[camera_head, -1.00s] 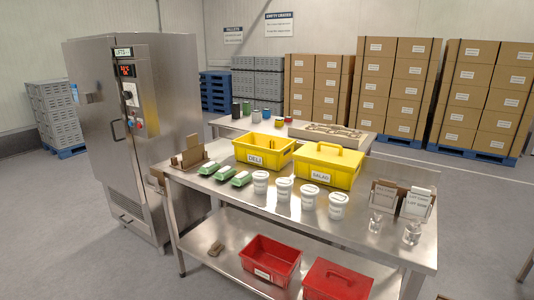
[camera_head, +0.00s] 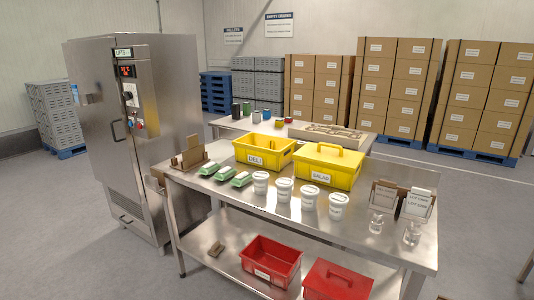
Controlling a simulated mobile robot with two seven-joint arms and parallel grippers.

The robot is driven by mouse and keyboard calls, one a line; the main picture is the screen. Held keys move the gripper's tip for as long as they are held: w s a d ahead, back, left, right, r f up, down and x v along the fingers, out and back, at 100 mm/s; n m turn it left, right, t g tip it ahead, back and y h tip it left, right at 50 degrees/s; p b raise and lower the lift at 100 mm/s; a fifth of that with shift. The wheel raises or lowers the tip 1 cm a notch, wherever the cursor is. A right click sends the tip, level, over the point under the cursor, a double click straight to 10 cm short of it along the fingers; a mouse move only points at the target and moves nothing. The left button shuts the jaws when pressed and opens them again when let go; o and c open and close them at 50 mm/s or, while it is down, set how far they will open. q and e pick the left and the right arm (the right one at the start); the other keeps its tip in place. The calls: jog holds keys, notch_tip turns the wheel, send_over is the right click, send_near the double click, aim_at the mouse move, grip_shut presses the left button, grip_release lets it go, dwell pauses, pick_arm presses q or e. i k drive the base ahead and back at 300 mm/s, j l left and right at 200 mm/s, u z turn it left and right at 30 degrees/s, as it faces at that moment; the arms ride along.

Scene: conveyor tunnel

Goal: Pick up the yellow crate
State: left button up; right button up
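Two yellow crates stand on the upper top of the steel table (camera_head: 250,215). The open yellow crate labelled DELI (camera_head: 257,160) is on the left, and its inside looks empty where I can see it. The yellow crate labelled SALAD (camera_head: 321,178) is on the right, close beside it, with a yellow lid and a raised handle on top. Neither of my grippers shows in the head view.
Several white tubs (camera_head: 284,190) stand in a row in front of the crates. Green cartons (camera_head: 226,173) lie to the left, and clear cups (camera_head: 411,234) and card holders (camera_head: 416,205) are at the right. Red crates (camera_head: 270,262) sit on the lower shelf. A steel cabinet (camera_head: 165,130) stands left.

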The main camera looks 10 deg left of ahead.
aim_at(253, 149)
jog(key=i+j+z, duration=0.45)
jog(key=j, duration=0.35)
jog(key=i+j+z, duration=0.4)
jog(key=j, duration=0.15)
jog(key=j+z, duration=0.2)
jog(key=k+j+z, duration=0.1)
jog(key=j+z, duration=0.2)
jog(key=j, duration=0.15)
jog(key=k+j+z, duration=0.1)
jog(key=j+z, duration=0.2)
jog(key=j, duration=0.15)
jog(key=k+j+z, duration=0.55)
jog(key=k, duration=0.25)
jog(key=i+j, duration=0.3)
